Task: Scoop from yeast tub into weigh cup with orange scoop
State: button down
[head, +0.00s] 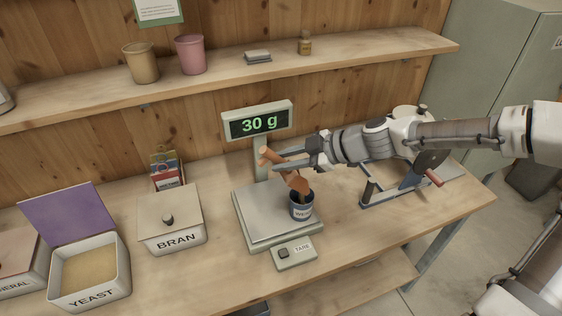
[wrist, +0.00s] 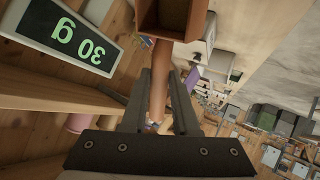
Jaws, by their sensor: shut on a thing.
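My gripper (head: 280,165) is shut on the handle of the orange scoop (head: 298,184). The scoop tilts steeply, with its bowl low at the mouth of the dark weigh cup (head: 301,208); I cannot tell whether they touch. The cup stands upright on the scale, its contents hidden. In the wrist view, the scoop handle (wrist: 158,85) runs between my gripper's fingers (wrist: 162,95), with the boxy bowl at the top edge. The white yeast tub (head: 90,292) is at the front left, its purple lid (head: 62,215) raised and tan yeast (head: 88,270) inside.
The scale (head: 250,228) display (head: 258,122) reads 30 g, with a tare button box (head: 294,252) in front. The closed bran tub (head: 172,228) stands between yeast tub and scale. A metal device with a red handle (head: 434,178) is at right. Bare table lies in front of the bran tub.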

jog(key=shift+w+d+r+y, duration=0.25)
jog(key=shift+d+y, duration=0.25)
jog(key=shift+d, duration=0.1)
jog(key=shift+s+a+f+n+t+h, duration=0.15)
jog(key=shift+s+a+h, duration=0.15)
jog(key=shift+a+h, duration=0.3)
jog(key=shift+s+a+f+n+t+h, duration=0.15)
jog(key=shift+s+a+n+h, duration=0.1)
jog(key=shift+a+h, duration=0.35)
jog(key=shift+s+a+f+n+h, duration=0.15)
jog(key=shift+s+a+h, duration=0.15)
jog(key=shift+a+h, duration=0.3)
jog(key=shift+a, duration=0.1)
jog(key=a+f+h+b, duration=0.1)
jog(key=b, duration=0.1)
jog(key=s+a+f+n+h+b, duration=0.1)
jog(key=h, duration=0.1)
jog(key=shift+s+a+t+b, duration=0.1)
jog(key=shift+a+t+b, duration=0.3)
